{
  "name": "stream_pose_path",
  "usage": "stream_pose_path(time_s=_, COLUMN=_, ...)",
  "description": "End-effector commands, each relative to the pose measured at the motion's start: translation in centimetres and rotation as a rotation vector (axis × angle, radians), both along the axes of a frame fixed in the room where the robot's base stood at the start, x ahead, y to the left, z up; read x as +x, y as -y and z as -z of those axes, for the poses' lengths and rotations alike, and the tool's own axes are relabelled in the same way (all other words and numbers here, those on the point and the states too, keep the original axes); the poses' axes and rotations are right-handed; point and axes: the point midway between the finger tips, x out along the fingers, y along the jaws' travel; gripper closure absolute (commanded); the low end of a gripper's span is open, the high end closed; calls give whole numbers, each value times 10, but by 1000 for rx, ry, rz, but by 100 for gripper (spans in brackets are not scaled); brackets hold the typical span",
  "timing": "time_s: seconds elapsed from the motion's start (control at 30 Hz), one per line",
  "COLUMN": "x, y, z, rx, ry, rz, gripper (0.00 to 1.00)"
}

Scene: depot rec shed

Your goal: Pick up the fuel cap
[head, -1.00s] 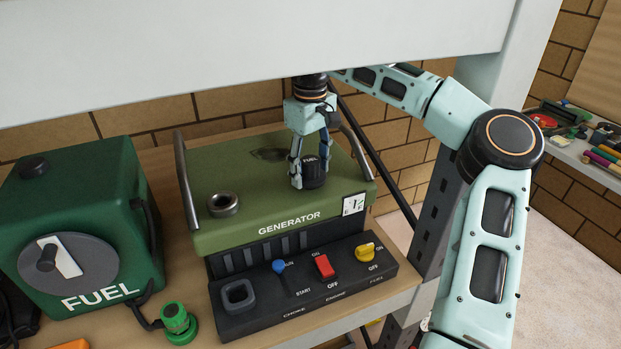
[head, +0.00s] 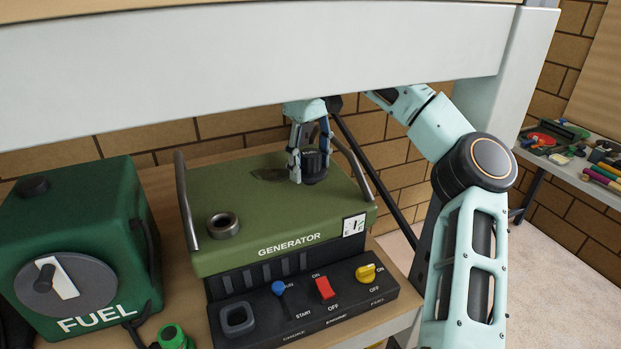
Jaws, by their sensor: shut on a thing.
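The black fuel cap (head: 315,166) is at the right rear of the green generator's top (head: 255,210). My gripper (head: 308,165) comes down from above and is shut on the cap, with a finger on its left side. The lettering on the cap is hardly readable now. I cannot tell whether the cap touches the generator's top or is slightly above it. An open round filler neck (head: 223,225) stands at the left front of the top.
A white shelf beam (head: 250,70) crosses above the generator and hides part of my arm. Metal handles (head: 186,200) rise at the generator's sides. A green fuel tank (head: 85,235) stands left. A side table (head: 570,165) with tools is at far right.

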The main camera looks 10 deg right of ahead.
Motion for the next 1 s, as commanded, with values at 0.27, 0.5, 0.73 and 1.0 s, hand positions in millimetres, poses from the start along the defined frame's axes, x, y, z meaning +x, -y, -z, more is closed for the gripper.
stream_pose_path(time_s=0.27, x=-13, y=-66, z=3, rx=-5, ry=2, rz=-8, gripper=70)
stream_pose_path(time_s=0.5, x=-24, y=-121, z=3, rx=-2, ry=1, rz=-7, gripper=70)
stream_pose_path(time_s=0.73, x=-31, y=-157, z=2, rx=-1, ry=1, rz=-5, gripper=70)
stream_pose_path(time_s=1.0, x=-34, y=-174, z=2, rx=-1, ry=1, rz=-2, gripper=70)
